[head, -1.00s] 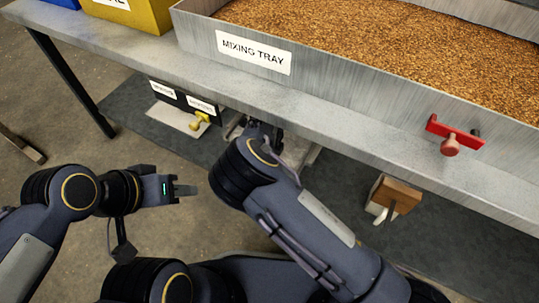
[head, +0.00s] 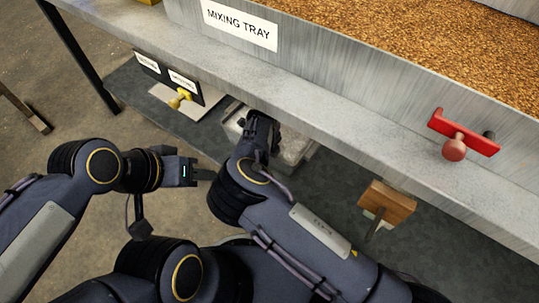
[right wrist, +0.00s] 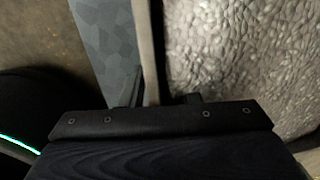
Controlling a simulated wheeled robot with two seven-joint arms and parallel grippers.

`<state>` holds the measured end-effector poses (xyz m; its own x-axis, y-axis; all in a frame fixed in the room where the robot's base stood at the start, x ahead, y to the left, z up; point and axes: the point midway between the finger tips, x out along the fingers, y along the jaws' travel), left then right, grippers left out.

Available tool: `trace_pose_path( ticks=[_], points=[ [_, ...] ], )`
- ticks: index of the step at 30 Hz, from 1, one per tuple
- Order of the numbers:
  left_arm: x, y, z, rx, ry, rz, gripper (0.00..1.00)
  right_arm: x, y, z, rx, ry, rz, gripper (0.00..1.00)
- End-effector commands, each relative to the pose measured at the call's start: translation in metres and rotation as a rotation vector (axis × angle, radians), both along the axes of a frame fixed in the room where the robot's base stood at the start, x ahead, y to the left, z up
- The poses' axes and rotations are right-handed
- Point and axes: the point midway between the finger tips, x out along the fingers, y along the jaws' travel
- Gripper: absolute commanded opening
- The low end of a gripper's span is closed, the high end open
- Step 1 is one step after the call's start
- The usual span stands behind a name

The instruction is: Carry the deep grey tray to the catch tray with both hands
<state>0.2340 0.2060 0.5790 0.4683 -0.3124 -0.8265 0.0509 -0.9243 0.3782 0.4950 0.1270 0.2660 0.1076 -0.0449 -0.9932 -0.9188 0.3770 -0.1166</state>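A deep grey tray (head: 297,148) with pale, lumpy contents sits low under the table's edge, partly hidden by my right arm. In the right wrist view its thin wall (right wrist: 151,45) runs up the picture, with the pale bumpy contents (right wrist: 235,60) to its right. My right gripper (right wrist: 167,97) is at this wall, its fingertips on either side with a gap on the right. My left gripper (head: 204,174) is out to the left, apart from the tray and empty; its fingers show edge-on. I cannot make out a label for the catch tray.
The table (head: 330,128) carries the mixing tray (head: 345,60) full of brown grain. A red handle (head: 463,133) and a wooden block (head: 388,203) are at right. Open floor lies left.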

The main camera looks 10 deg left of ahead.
Motion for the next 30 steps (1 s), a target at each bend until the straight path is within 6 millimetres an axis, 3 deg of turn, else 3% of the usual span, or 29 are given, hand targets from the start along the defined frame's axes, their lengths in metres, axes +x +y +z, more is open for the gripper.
trace_pose_path(
  ticks=[2, 9, 30],
  points=[
    [0.0, 0.0, 0.0002, 0.0, 0.0, 0.0, 0.36, 0.0001, 0.0, 0.0002, 0.0, 0.0, 0.0, 0.29],
    [0.0, 0.0001, 0.0002, 0.0, 0.0, 0.0, 0.36, 0.0001, -0.0002, 0.0002, 0.0, 0.0, 0.0, 0.0],
    [0.0, 0.0001, 0.0001, 0.0, 0.0, 0.0, 0.36, 0.0003, -0.0003, 0.0002, 0.0, -0.001, 0.0, 0.0]
  ],
)
